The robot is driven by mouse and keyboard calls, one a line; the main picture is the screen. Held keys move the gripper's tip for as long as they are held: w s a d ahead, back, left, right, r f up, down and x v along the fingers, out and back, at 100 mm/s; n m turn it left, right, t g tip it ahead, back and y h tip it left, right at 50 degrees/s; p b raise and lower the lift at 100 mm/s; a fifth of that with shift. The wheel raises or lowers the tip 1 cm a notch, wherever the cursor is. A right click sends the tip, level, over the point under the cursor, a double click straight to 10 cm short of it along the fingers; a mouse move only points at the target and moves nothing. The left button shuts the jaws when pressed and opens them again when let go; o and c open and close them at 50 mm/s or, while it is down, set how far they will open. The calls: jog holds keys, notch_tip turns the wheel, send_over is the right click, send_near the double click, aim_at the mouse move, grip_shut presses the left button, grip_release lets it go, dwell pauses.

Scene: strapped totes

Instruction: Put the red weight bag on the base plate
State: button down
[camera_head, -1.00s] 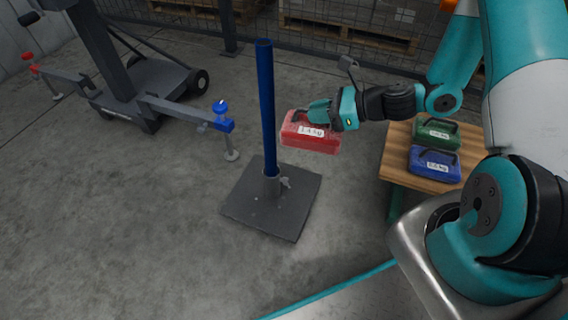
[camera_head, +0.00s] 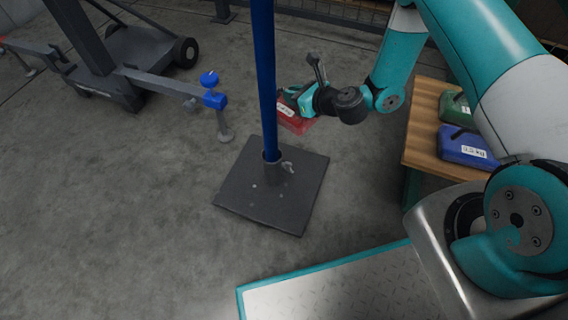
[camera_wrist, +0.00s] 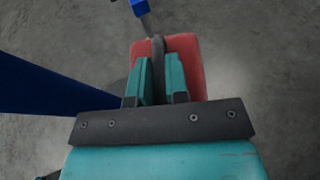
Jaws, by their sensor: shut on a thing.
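The red weight bag (camera_head: 293,121) hangs from my gripper (camera_head: 290,97), just right of the blue pole (camera_head: 264,80) in the head view. In the wrist view my gripper (camera_wrist: 160,75) is shut on the dark handle of the red bag (camera_wrist: 190,60). The dark square base plate (camera_head: 300,200) lies on the floor around the foot of the pole, and nothing lies on it but the pole's socket and clamp. The bag appears above and beyond the plate's far right part; its exact height is hard to tell. My gripper hides part of the bag.
A wooden table (camera_head: 425,130) at the right bears a blue weight bag (camera_head: 462,146) and a green one (camera_head: 455,108). A wheeled stand with a blue-knobbed outrigger (camera_head: 214,98) is at the left. The pole stands upright close to the bag. Floor in front is clear.

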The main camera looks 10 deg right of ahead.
jog(key=shift+w+a+f+m+h+b, duration=0.15)
jog(key=shift+w+a+f+b, duration=0.1)
jog(key=shift+a+f, duration=0.25)
jog(key=shift+w+a+f+m+h+b, duration=0.15)
jog(key=shift+w+a+f, duration=0.1)
jog(key=shift+a+f, duration=0.2)
notch_tip(320, 180, down, 20)
jog(key=b, duration=1.1)
jog(key=shift+b, duration=0.4)
jog(key=shift+f, duration=0.1)
jog(key=c, duration=1.1)
grip_release()
jog(key=shift+f, duration=0.15)
jog(key=shift+s+r, duration=0.15)
jog(key=shift+r, duration=0.1)
jog(key=shift+p+v, duration=2.55)
jog(key=shift+v, duration=1.1)
